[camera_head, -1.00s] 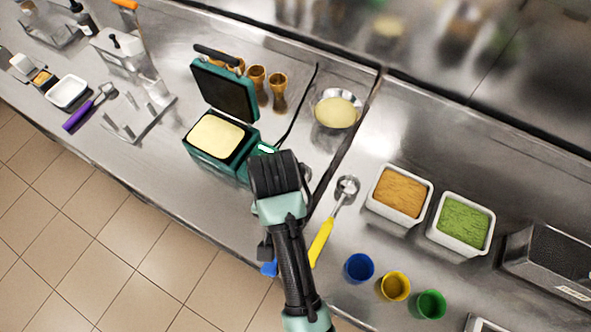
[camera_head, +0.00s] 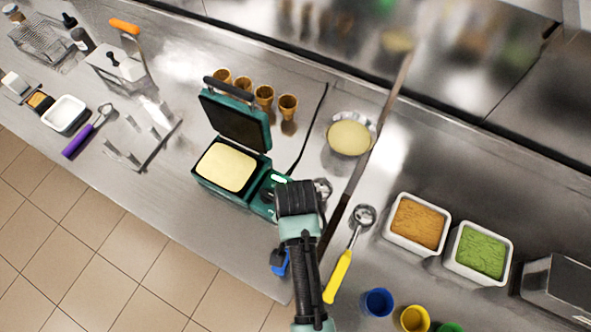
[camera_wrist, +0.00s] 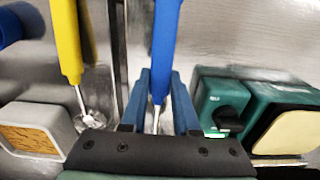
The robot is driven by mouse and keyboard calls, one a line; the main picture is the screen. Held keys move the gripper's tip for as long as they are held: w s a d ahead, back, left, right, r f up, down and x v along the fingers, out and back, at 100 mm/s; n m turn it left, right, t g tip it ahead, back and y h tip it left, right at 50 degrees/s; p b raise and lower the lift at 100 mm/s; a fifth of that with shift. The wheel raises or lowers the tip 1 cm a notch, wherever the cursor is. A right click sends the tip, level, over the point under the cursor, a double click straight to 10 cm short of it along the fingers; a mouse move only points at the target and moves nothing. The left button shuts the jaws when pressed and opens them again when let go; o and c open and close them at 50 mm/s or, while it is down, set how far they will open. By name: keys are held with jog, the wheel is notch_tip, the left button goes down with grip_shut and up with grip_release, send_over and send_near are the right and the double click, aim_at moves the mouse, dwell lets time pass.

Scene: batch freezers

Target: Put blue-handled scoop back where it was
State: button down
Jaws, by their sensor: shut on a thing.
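My gripper (camera_wrist: 161,90) is shut on the blue-handled scoop (camera_wrist: 166,40), with the handle running between the two fingers in the wrist view. In the head view, the blue handle end (camera_head: 285,266) shows beside my arm. A bit of shiny metal (camera_head: 323,187), likely the scoop's head, shows just right of my wrist. The rest of the scoop is hidden behind my arm. My gripper is over the counter, between the green waffle iron and the yellow-handled scoop (camera_head: 339,275). I cannot tell whether the scoop touches the counter.
The waffle iron (camera_head: 208,187) stands open close to the left. White tubs of orange (camera_head: 390,238) and green (camera_head: 457,266) contents stand right. Blue (camera_head: 377,302) and yellow (camera_head: 414,319) cups stand near the front. A bowl of batter (camera_head: 335,151) is behind. A seam crosses the counter.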

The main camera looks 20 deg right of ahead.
jog(key=shift+f, duration=1.35)
jog(key=shift+f, duration=0.2)
jog(key=c, duration=0.7)
grip_release()
jog(key=shift+o, duration=0.2)
jog(key=shift+r, duration=0.15)
